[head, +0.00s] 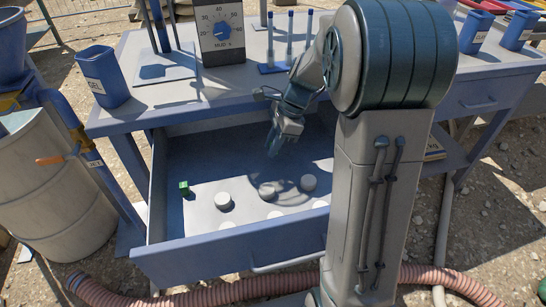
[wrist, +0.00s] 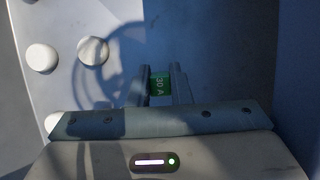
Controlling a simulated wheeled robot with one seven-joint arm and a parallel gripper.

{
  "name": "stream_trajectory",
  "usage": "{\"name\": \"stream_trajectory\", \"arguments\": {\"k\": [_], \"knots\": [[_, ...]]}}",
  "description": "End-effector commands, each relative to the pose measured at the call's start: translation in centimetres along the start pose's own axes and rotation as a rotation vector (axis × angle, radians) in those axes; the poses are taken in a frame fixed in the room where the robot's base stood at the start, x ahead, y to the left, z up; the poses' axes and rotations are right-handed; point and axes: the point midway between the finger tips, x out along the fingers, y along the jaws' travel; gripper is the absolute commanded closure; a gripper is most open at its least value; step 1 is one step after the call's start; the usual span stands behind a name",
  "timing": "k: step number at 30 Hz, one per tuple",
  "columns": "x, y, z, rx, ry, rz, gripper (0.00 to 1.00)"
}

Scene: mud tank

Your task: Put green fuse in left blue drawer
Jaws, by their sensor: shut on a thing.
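The left blue drawer (head: 210,255) is pulled open below the workbench. My gripper (head: 273,148) is over the open drawer, pointing down, towards its back right part. In the wrist view my gripper (wrist: 161,78) is shut on a green fuse (wrist: 160,84) marked "30 A", with a finger on each side. The held fuse cannot be made out in the head view. A separate small green block (head: 184,187) lies on the drawer floor near the left wall.
Several pale round discs (head: 223,201) lie in the drawer, some of them also in the wrist view (wrist: 42,57). The bench top carries a blue cup (head: 103,77) and a dial box (head: 219,30). A barrel (head: 48,185) stands at the left, and a pink hose (head: 215,293) lies in front.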

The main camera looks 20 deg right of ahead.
Motion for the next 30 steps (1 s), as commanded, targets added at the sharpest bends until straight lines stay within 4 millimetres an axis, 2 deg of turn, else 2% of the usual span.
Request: {"name": "stream_trajectory", "arguments": {"k": [1,3,6,18,19,21,30], "knots": [[1.3,0.1,-0.5,0.002,-0.001,0.004,1.00],[2.6,0.1,-1.1,0.002,-0.001,0.004,1.00],[3.8,0.1,-1.6,0.002,0.000,0.002,1.00],[4.1,0.1,-1.7,0.000,0.000,0.001,1.00],[4.1,0.0,-1.7,0.000,0.000,0.001,0.76],[4.1,0.0,-1.7,0.000,0.000,0.001,0.60],[3.9,0.0,-1.6,0.000,0.000,0.000,0.60]]}}
